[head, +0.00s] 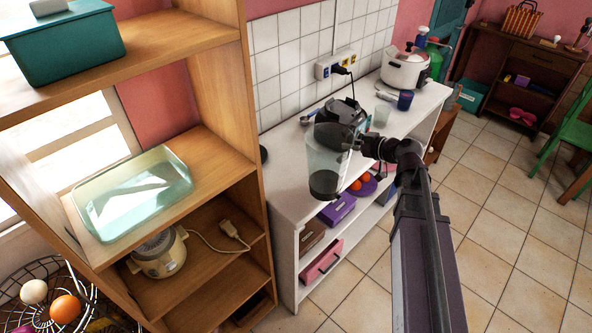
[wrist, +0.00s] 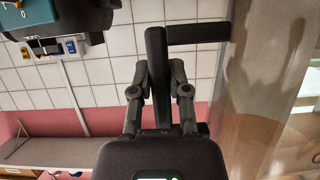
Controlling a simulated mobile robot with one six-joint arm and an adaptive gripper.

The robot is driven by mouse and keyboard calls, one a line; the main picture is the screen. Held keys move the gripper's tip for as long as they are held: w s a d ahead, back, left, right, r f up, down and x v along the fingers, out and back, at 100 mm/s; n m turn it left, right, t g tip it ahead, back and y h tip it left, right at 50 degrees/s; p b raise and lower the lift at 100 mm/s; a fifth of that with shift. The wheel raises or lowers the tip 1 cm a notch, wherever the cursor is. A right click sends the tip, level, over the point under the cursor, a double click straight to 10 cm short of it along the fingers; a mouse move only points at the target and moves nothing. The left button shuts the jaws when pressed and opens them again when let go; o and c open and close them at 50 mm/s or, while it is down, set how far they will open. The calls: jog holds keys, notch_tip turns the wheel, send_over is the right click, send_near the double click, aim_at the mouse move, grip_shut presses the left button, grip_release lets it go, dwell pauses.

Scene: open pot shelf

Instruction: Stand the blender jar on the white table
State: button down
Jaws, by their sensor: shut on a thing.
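The blender jar (head: 325,158) is clear with a dark bottom and a dark handle, and looks about upright in the head view. My gripper (head: 358,144) is shut on its handle from the right. In the wrist view the fingers (wrist: 161,92) close on the dark handle (wrist: 157,50), and the clear jar wall (wrist: 268,95) fills the right side. The white table (head: 284,186) runs along the tiled wall. The jar's bottom overlaps the table's front edge in the head view; I cannot tell whether it touches the top.
A dark appliance (head: 341,112) stands on the table behind the jar. A clear cup (head: 381,116), a dark blue cup (head: 405,100) and a white cooker (head: 405,70) stand farther along. The table's near end is mostly bare. A wooden shelf (head: 215,130) stands close on the left.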

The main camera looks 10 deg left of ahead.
jog(key=w+a+f+b, duration=0.1)
jog(key=w+a, duration=0.7)
jog(key=w, duration=0.2)
jog(key=shift+w+f, duration=0.15)
jog(key=shift+w, duration=0.2)
jog(key=f+b, duration=0.1)
jog(key=w+a+f+b, duration=0.1)
jog(key=w+f+b, duration=0.1)
jog(key=b, duration=0.1)
jog(key=shift+a+f, duration=0.3)
jog(key=shift+f, duration=0.1)
dwell(0.4)
jog(key=c, duration=0.6)
grip_release()
